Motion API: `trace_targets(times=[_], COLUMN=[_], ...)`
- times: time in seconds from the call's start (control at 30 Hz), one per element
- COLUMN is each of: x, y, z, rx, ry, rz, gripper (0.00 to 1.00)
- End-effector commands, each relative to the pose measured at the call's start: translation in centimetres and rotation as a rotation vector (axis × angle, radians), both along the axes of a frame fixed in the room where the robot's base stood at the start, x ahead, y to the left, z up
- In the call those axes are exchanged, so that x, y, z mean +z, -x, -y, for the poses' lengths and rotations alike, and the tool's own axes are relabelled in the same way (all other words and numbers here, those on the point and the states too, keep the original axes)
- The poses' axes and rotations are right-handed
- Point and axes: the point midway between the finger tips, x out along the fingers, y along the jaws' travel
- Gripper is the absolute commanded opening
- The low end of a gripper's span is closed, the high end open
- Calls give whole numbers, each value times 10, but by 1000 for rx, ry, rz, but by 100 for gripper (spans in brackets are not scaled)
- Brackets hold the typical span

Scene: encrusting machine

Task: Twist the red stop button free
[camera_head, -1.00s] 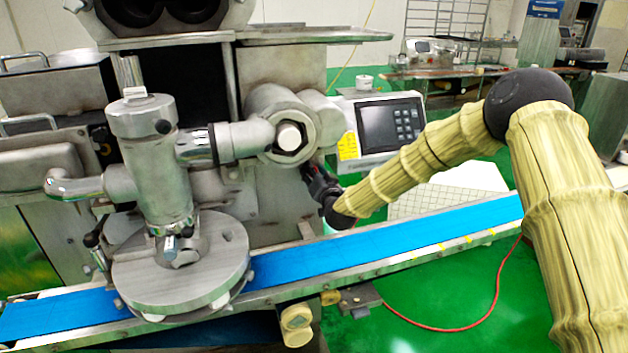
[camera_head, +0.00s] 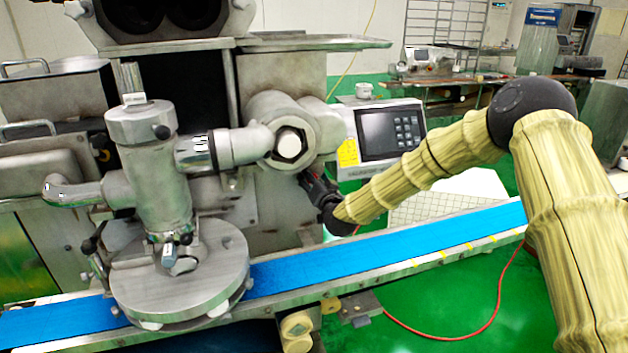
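My gripper (camera_head: 312,180) is a small dark shape at the end of my arm, which reaches in from the right. It is at the machine's front, below the round steel housing with the hex nut and left of the control panel (camera_head: 390,135). Its fingers are too small and dark to tell whether they are open or shut. I cannot make out the red stop button in this view; my gripper and wrist may be covering it.
The blue conveyor belt (camera_head: 390,236) runs below my gripper. A steel nozzle assembly (camera_head: 160,165) over a round plate (camera_head: 180,290) stands to the left. A yellow label (camera_head: 348,153) is on the panel's edge. A red cable (camera_head: 490,305) lies on the green floor.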

Motion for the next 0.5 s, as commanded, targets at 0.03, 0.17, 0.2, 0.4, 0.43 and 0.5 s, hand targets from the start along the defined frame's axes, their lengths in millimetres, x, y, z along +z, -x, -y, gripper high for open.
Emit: trace_targets(times=[0.03,0.17,0.2,0.4,0.43,0.5], x=[0,-1,0,-1,-1,0], y=[0,5,8,38,43,56], z=[0,2,3,13,14,18], rx=[0,0,0,1,1,1], ry=[0,0,0,1,1,1], rz=[-1,-1,0,-3,-2,-2], gripper=[56,56,56,56,56,56])
